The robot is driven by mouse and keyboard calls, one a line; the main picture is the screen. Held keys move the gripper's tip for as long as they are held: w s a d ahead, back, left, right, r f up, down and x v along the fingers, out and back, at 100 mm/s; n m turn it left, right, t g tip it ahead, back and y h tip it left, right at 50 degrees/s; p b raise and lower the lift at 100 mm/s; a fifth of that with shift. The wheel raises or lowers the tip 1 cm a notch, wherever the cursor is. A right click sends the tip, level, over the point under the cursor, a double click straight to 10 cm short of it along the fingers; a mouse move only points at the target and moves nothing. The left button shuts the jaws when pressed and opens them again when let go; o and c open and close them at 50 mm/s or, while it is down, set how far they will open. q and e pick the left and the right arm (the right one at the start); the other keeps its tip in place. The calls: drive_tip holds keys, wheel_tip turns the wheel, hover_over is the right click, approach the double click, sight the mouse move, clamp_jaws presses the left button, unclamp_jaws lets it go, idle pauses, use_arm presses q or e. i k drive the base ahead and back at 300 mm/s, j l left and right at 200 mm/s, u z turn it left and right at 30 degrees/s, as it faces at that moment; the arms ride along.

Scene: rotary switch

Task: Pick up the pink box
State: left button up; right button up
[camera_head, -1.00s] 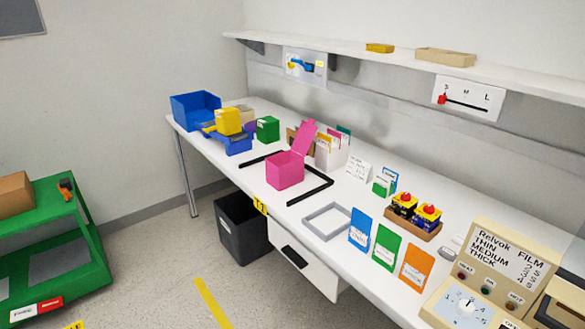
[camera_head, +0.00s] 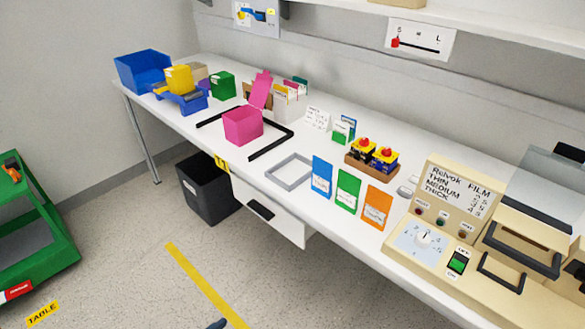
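The pink box (camera_head: 243,126) stands on the white table in the head view, left of the middle. Its lid (camera_head: 261,89) is raised at the back right. The box sits inside a black L-shaped corner outline on the table top. Neither gripper shows at the box. A small dark part at the bottom edge of the view is too little to identify.
The white table (camera_head: 345,219) bears a blue bin (camera_head: 143,71), a green box (camera_head: 222,85), a grey frame (camera_head: 289,172), several coloured cards and a beige machine (camera_head: 452,205). A black waste bin (camera_head: 207,189) stands below. A green cart (camera_head: 32,232) stands left. Floor in front is clear.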

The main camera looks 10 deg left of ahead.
sight(244, 124)
drive_tip(key=j+z, duration=0.35)
drive_tip(key=i+j+z, duration=0.1)
drive_tip(key=z, duration=0.3)
drive_tip(key=j+z, duration=0.5)
drive_tip(key=j, duration=0.2)
drive_tip(key=k+j+z, duration=0.1)
drive_tip(key=j, duration=0.2)
drive_tip(key=k+j+z, duration=0.15)
drive_tip(key=j, duration=0.2)
drive_tip(key=k+j, duration=0.1)
drive_tip(key=j, duration=0.6)
drive_tip(key=k+j+z, duration=0.1)
drive_tip(key=j, duration=0.25)
drive_tip(key=k, duration=0.05)
